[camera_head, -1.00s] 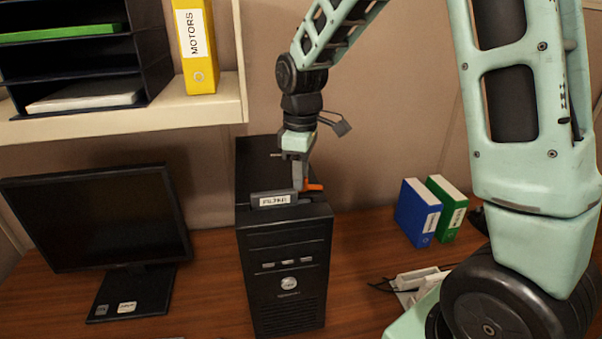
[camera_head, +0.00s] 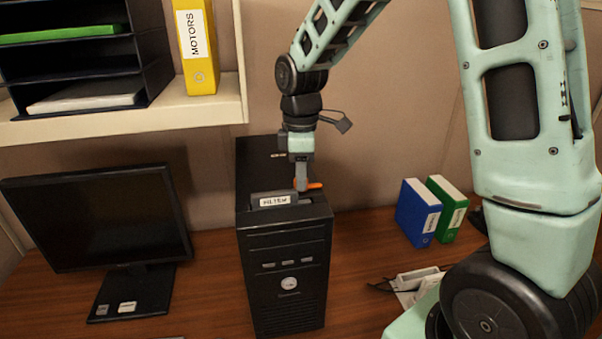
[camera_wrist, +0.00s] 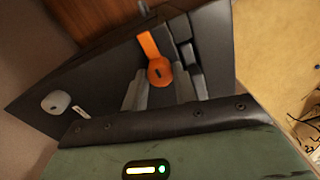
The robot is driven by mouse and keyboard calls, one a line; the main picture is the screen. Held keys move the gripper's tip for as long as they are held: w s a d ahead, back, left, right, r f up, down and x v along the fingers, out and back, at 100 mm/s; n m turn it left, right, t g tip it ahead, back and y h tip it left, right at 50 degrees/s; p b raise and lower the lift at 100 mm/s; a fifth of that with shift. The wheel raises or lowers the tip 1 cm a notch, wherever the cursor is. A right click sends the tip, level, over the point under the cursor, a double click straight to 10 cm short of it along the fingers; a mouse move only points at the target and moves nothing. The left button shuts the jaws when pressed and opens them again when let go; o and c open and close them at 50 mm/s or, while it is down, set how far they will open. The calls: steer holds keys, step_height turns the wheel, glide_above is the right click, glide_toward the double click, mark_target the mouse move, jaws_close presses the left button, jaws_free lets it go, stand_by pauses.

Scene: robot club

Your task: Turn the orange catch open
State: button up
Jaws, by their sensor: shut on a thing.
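The orange catch (camera_head: 314,185) sits on top of the black computer tower (camera_head: 285,260), just right of a grey block (camera_head: 274,201) with a white label that seems to read FILTER. My gripper (camera_head: 301,186) points down on the catch and hides part of it. In the wrist view the catch (camera_wrist: 149,45) shows a round hub with a dark slot and an arm reaching toward the upper left. The grey fingers of my gripper (camera_wrist: 167,80) stand on both sides of the hub, shut on the catch.
A black monitor (camera_head: 95,220) stands left of the tower. A blue binder (camera_head: 415,212) and a green binder (camera_head: 449,208) stand to the right. A shelf (camera_head: 150,121) with a yellow binder (camera_head: 197,60) hangs at upper left.

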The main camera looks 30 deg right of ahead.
steer(key=o, duration=1)
steer(key=shift+m, duration=0.3)
